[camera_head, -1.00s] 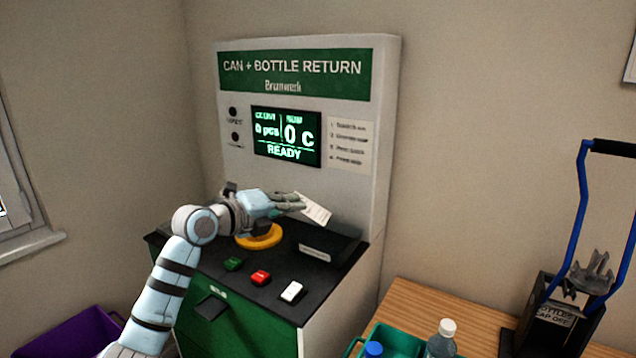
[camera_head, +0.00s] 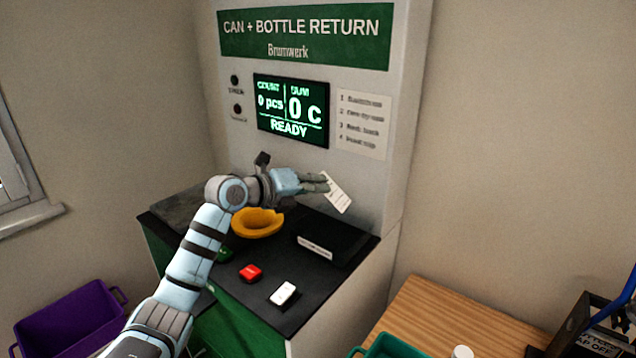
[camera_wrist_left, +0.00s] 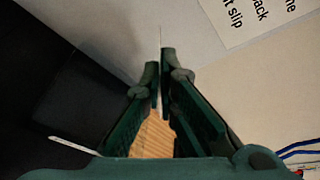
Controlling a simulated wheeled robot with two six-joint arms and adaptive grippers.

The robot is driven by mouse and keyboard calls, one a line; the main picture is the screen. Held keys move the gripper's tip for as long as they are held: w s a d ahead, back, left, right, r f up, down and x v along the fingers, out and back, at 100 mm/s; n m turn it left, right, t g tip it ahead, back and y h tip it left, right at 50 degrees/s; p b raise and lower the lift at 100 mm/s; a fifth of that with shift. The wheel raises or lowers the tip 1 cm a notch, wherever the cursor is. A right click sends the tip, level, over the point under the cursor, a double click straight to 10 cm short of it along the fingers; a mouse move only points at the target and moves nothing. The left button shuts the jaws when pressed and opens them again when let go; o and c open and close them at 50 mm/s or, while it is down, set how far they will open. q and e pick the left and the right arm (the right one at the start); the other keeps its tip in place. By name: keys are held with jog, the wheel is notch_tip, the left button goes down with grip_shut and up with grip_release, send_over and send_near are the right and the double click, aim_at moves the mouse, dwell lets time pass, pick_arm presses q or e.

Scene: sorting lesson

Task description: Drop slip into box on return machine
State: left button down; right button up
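A white paper slip (camera_head: 336,193) is pinched at the fingertips of my left gripper (camera_head: 324,184). In the left wrist view the slip (camera_wrist_left: 160,36) shows edge-on as a thin line between the nearly closed fingertips (camera_wrist_left: 160,75). The gripper is above the machine's black counter. The black box (camera_head: 335,242) with a white label on its front lies on the counter below the slip and apart from it. The can and bottle return machine (camera_head: 215,60) stands against the wall, its screen (camera_head: 290,110) reading READY. My right gripper does not show.
A yellow ring-shaped funnel (camera_head: 257,224) sits left of the box. A red button (camera_head: 250,273) and a white button (camera_head: 283,293) are at the counter's front. A purple crate (camera_head: 70,318) stands at left, a wooden table (camera_head: 430,312) at right.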

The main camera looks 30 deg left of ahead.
pick_arm(q)
jog(key=f+b, duration=0.4)
jog(key=f, duration=0.1)
jog(key=f+b, duration=0.2)
jog(key=f, duration=0.1)
jog(key=shift+w+d+f, duration=0.1)
jog(key=shift+w+f, duration=0.15)
jog(key=shift+w, duration=0.05)
jog(key=shift+f+b, duration=0.45)
jog(key=shift+f, duration=0.05)
jog(key=c, duration=1.7)
grip_release()
jog(key=shift+s, duration=0.1)
jog(key=v, duration=1.2)
jog(key=shift+d+r, duration=0.1)
